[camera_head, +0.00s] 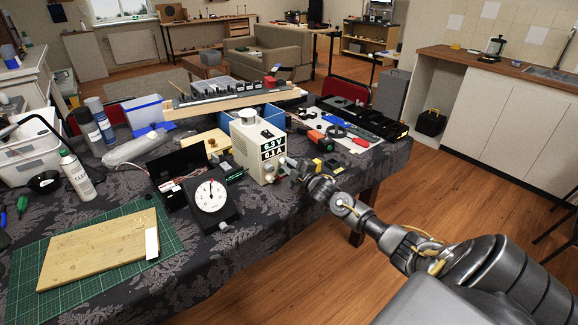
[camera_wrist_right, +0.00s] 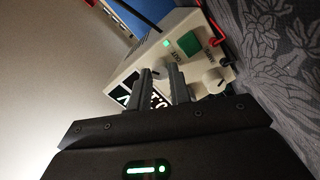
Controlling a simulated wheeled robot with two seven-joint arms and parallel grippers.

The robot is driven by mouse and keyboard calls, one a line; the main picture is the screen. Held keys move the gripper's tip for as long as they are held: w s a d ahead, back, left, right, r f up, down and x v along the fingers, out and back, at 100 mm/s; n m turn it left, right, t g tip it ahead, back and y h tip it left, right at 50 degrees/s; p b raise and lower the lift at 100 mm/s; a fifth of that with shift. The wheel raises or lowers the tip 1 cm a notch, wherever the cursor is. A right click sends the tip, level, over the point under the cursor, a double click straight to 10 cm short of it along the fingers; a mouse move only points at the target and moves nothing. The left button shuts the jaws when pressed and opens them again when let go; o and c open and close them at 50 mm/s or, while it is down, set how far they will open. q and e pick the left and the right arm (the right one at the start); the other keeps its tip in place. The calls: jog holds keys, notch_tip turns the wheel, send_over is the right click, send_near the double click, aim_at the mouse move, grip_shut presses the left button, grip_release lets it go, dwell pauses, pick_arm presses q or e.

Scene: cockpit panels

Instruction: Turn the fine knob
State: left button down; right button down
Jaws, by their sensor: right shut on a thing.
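I cannot read a label that tells which knob is the fine one. My left gripper is not in view.
A green button (camera_wrist_right: 190,43) and red leads (camera_wrist_right: 216,32) are close to the knobs. A black dial gauge (camera_head: 212,200) stands left of the supply.

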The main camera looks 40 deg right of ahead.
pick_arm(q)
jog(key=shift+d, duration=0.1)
pick_arm(e)
jog(key=shift+f, duration=0.1)
jog(key=c, duration=1.3)
grip_release()
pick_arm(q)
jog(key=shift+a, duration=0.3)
pick_arm(e)
jog(key=shift+s, duration=0.1)
jog(key=shift+s, duration=0.4)
jog(key=s, duration=0.8)
jog(key=shift+s+a+r, duration=0.2)
jog(key=shift+s+a, duration=0.05)
jog(key=shift+s, duration=0.05)
jog(key=shift+s+r, duration=0.1)
jog(key=shift+s, duration=0.4)
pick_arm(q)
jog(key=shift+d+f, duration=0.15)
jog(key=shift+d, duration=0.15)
pick_arm(e)
jog(key=shift+s, duration=0.1)
